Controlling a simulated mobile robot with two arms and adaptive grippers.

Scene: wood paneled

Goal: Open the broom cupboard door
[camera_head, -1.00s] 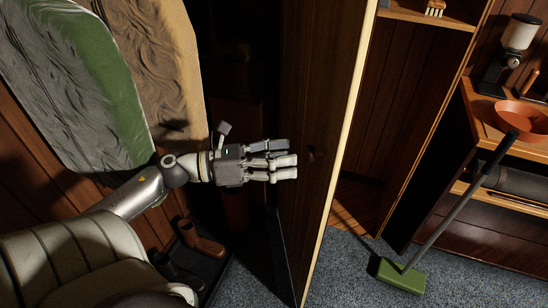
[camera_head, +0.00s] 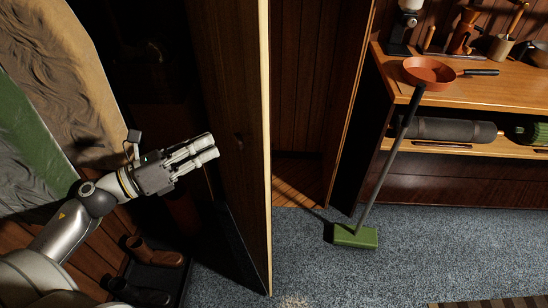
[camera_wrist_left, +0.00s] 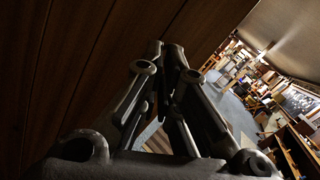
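The broom cupboard door (camera_head: 240,85) is a dark wood panel with a pale front edge, seen almost edge-on in the head view. It stands open, with the cupboard interior (camera_head: 305,90) showing to its right. A small dark round knob (camera_head: 238,138) shows faintly on its left-hand face. My left gripper (camera_head: 214,147) is left of that face, its fingers pointing at the door near knob height; whether they touch it is unclear. Its fingers lie close together in the left wrist view (camera_wrist_left: 172,48), with nothing seen between them. My right gripper is not in view.
A broom with a green head (camera_head: 356,236) leans on the workbench (camera_head: 480,92), which carries an orange pan (camera_head: 430,72). Boots (camera_head: 155,250) stand in a dark tray at lower left. Coats (camera_head: 65,70) hang at left. Blue carpet (camera_head: 440,250) is clear at lower right.

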